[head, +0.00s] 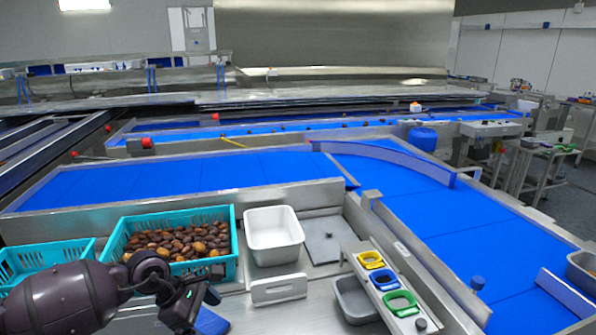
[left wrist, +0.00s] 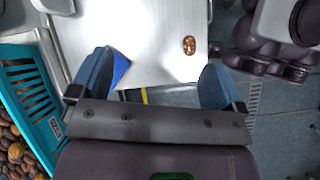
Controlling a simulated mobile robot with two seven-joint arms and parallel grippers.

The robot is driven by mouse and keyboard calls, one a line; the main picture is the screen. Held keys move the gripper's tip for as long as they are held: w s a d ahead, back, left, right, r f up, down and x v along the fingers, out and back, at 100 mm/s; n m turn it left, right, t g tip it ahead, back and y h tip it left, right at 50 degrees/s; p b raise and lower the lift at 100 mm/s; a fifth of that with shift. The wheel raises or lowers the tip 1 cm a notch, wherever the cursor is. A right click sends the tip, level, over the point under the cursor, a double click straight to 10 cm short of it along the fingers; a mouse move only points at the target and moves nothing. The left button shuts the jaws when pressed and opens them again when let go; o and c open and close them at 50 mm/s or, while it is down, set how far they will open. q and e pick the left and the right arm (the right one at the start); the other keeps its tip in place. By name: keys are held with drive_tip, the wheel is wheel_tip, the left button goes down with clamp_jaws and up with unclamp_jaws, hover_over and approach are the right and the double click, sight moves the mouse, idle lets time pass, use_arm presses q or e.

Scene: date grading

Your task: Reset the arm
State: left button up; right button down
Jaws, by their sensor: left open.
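A single brown date (left wrist: 189,45) lies on the bare steel table top (left wrist: 150,30) beyond the fingers. My right gripper is not in view.
An empty teal basket (head: 45,258) stands left of the full crate. A white bin (head: 274,237), a grey tray (head: 354,300) and a rack with yellow, blue and green scoop-like pieces (head: 385,280) stand to the right. Blue conveyor belts (head: 200,175) run behind.

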use_arm(q)
drive_tip(key=w+d+r+n+t+h, duration=0.1)
drive_tip(key=d+r+n+t+h, duration=0.5)
drive_tip(key=n, duration=0.4)
drive_tip(key=w+d+r+n+t+h, duration=0.1)
drive_tip(key=d+r+n+t+h, duration=0.25)
drive_tip(key=r+n, duration=0.45)
drive_tip(key=s+a+f+n+t+y, duration=0.3)
drive_tip(key=a+f+n+y, duration=0.4)
drive_tip(key=n, duration=0.8)
drive_tip(key=s+a+f+n+t+y, duration=0.2)
drive_tip(key=s+a+f+n+y, duration=0.3)
drive_tip(key=f+n, duration=0.65)
drive_tip(key=s+a+f+n+g+y, duration=0.2)
drive_tip(key=s+a+f+n, duration=0.1)
drive_tip(key=s, duration=0.5)
drive_tip(key=s+a+f+n+g+y, duration=0.2)
drive_tip(key=s+f+n, duration=0.4)
drive_tip(key=s+f, duration=0.2)
drive_tip(key=shift+s+a, duration=0.4)
drive_tip(key=shift+s, duration=0.15)
